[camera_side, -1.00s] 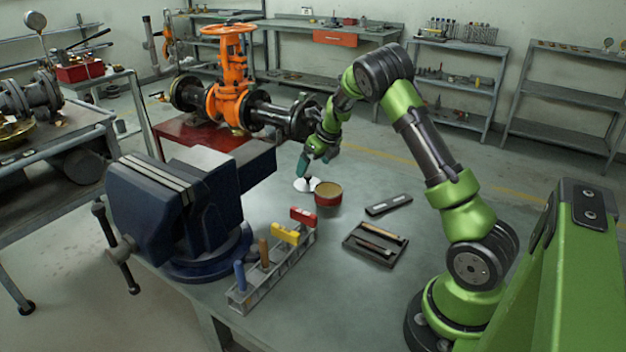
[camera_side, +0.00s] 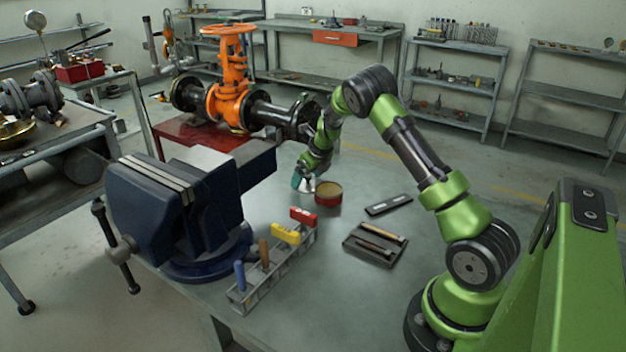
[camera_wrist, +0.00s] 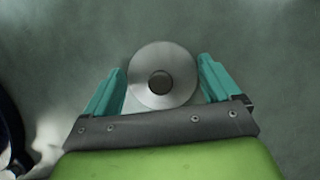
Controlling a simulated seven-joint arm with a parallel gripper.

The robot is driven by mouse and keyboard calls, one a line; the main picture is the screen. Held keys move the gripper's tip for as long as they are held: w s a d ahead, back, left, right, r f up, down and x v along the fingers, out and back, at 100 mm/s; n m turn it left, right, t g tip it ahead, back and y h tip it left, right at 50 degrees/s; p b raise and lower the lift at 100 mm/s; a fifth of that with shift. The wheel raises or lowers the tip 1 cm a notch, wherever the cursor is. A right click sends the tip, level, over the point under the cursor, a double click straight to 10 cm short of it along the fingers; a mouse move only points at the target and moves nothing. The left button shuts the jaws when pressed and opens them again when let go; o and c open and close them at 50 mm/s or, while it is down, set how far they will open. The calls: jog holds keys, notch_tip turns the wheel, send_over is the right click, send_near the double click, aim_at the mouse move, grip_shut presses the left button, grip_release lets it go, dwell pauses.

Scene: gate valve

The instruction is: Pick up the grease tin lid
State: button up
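The grease tin lid is a round silvery disc with a dark knob at its middle (camera_wrist: 160,82). In the wrist view it lies on the bench between the two teal fingers of my gripper (camera_wrist: 161,82). The fingers stand apart, one on each side of the lid; I cannot tell whether they touch it. In the side view my gripper (camera_side: 304,182) is low over the bench, and the lid (camera_side: 307,188) is mostly hidden by it. The red and dark grease tin (camera_side: 328,194) stands open just to the right, with tan grease inside.
A blue vise (camera_side: 190,215) stands at the left. A tool rack (camera_side: 272,266) with coloured handles is in front. A dark tray (camera_side: 375,245) and a flat dark case (camera_side: 389,204) lie to the right. The orange gate valve (camera_side: 230,85) is behind.

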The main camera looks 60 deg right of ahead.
jog(key=shift+c, duration=1)
jog(key=shift+r, duration=0.1)
notch_tip(320, 180, up, 10)
jog(key=s+a, duration=0.3)
jog(key=s, duration=0.6)
jog(key=shift+a+r, duration=0.25)
jog(key=shift+r, duration=0.05)
jog(key=shift+s+f, duration=0.1)
jog(key=shift+f, duration=3.05)
jog(key=shift+f, duration=0.15)
jog(key=o, duration=0.7)
